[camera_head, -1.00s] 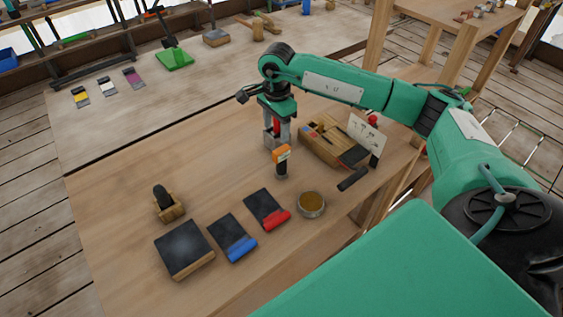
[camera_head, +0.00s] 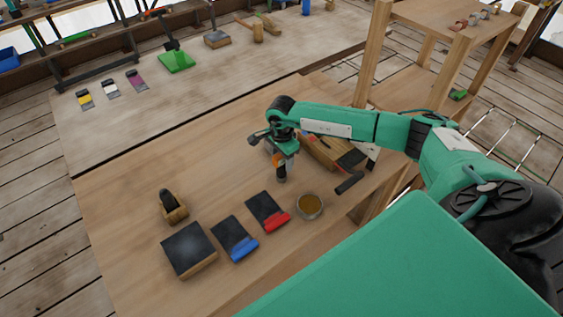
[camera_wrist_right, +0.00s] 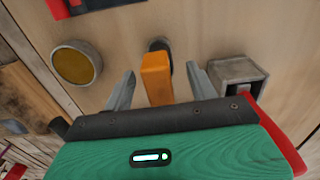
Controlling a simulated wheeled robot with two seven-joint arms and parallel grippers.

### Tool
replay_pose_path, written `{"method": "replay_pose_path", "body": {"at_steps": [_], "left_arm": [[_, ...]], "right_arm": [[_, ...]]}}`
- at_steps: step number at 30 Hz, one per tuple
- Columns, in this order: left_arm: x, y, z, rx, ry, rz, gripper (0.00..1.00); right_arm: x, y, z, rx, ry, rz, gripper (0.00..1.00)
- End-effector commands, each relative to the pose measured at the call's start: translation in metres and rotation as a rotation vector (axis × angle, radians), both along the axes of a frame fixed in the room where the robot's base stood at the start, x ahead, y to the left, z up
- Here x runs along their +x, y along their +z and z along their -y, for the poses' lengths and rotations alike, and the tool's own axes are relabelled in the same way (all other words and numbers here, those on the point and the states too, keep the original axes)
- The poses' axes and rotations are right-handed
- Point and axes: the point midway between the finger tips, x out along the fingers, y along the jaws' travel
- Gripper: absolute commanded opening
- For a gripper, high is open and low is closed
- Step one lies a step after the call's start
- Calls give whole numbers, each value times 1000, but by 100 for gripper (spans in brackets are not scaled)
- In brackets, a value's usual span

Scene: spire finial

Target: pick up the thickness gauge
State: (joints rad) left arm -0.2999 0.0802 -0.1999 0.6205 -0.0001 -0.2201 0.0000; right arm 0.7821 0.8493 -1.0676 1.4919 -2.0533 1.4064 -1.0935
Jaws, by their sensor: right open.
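The thickness gauge appears to be the orange-topped piece with a dark lower end (camera_head: 278,161), upright on the wooden table. In the right wrist view its orange body (camera_wrist_right: 157,82) sits between the two grey fingers. My right gripper (camera_head: 283,150) points down over it in the head view. In the wrist view the right gripper (camera_wrist_right: 160,88) is open, with a finger on each side of the orange body and a visible gap to each. My left gripper is not in view.
A grey box (camera_wrist_right: 235,75) stands close beside the right gripper's finger. A round amber tin (camera_head: 310,205), a red-edged pad (camera_head: 267,209), a blue-edged pad (camera_head: 233,237) and a dark block (camera_head: 188,248) lie nearer. A wooden tool box (camera_head: 322,152) stands right of the gripper.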

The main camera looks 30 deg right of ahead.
Motion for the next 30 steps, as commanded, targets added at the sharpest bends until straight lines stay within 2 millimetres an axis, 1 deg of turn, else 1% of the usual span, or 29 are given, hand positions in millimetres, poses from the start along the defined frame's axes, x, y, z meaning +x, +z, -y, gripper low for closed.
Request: {"method": "replay_pose_path", "body": {"at_steps": [1, 4, 11, 14, 15, 19, 20, 26, 30], "left_arm": [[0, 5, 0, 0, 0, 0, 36], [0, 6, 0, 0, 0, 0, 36], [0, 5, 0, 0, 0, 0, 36], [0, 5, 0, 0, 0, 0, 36], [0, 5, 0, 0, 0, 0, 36], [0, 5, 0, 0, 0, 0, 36], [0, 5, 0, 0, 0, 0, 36], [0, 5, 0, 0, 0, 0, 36], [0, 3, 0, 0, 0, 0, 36]], "right_arm": [[-1, -5, -1, 1, 0, -5, 58], [-1, -13, -1, 1, 2, -1, 58], [0, -15, -1, 0, 1, 0, 58], [0, -15, -1, 0, 1, -1, 41], [0, -15, -1, 0, 1, -1, 33], [0, -15, -1, 0, 1, -1, 7], [0, -14, -1, 1, 1, 0, 5], [0, -14, -1, 1, 1, 0, 5], [0, -10, -1, 1, 1, 1, 5]]}}
